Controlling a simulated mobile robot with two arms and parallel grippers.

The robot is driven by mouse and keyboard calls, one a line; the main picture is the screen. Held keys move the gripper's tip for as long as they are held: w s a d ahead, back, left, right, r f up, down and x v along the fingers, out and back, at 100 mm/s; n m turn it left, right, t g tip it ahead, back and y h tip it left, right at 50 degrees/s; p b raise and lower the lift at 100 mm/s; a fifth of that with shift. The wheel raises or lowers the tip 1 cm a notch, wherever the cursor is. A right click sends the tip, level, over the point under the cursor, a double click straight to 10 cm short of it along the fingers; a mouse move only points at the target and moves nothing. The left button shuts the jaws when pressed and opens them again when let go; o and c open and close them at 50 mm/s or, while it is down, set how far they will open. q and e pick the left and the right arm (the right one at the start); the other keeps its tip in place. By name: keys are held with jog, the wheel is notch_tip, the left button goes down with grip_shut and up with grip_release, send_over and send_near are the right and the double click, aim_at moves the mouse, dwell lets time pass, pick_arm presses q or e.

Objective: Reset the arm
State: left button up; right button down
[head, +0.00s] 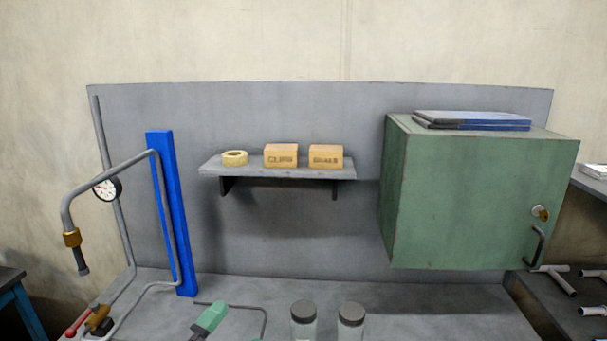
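Neither of my grippers shows in the head view, and nothing held can be seen. A bent grey pipe arm (110,172) with a brass-coloured collar (72,238) and a dark nozzle (82,262) hangs at the left, beside a blue upright post (172,210). A round gauge (108,188) sits on the pipework behind it. At the bottom left are a red-handled valve (78,322) and a brass-coloured fitting (99,320).
A wall shelf (280,172) holds a tape roll (234,157) and two small boxes (281,155). A green cabinet (470,195), door shut, carries flat binders (472,120).

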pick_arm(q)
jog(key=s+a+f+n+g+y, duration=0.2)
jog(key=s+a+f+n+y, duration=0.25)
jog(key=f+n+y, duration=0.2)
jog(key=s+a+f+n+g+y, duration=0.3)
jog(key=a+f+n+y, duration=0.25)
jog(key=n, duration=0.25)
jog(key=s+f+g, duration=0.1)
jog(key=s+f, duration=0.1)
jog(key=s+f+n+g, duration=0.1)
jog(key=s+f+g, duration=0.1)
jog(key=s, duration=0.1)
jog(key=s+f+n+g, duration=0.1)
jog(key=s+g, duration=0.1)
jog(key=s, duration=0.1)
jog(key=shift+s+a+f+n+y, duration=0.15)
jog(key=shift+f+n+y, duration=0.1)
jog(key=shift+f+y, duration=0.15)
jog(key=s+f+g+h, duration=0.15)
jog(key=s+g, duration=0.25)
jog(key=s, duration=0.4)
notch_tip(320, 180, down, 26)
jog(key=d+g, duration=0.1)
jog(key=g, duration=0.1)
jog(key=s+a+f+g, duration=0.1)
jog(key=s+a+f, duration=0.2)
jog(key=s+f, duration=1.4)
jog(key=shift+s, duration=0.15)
